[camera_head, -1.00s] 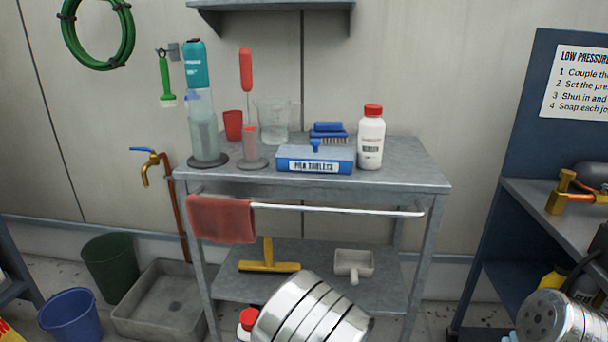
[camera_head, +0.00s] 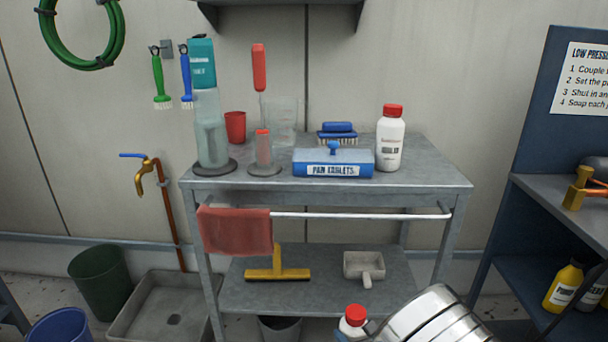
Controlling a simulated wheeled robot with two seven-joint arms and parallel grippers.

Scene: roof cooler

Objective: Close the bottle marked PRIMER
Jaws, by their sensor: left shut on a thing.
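A small white bottle with a red cap (camera_head: 354,318) shows at the bottom edge, in front of the cart. My left gripper (camera_head: 350,335) is shut on it; the silver arm link beside it and the frame edge hide most of the gripper and the bottle's lower part. I cannot see a label on it, or tell how tightly its cap sits. A larger white bottle with a red cap (camera_head: 389,142) stands upright on the cart top at the right; its label is too small to read. No readable PRIMER marking shows. My right gripper is not in view.
The metal cart (camera_head: 440,178) carries a blue tablet box (camera_head: 333,162), a brush (camera_head: 337,133), a beaker and cylinders. A red towel (camera_head: 235,232) hangs from its rail. A blue shelf (camera_head: 530,215) with a yellow bottle (camera_head: 564,286) stands right. The cart top's front right corner is clear.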

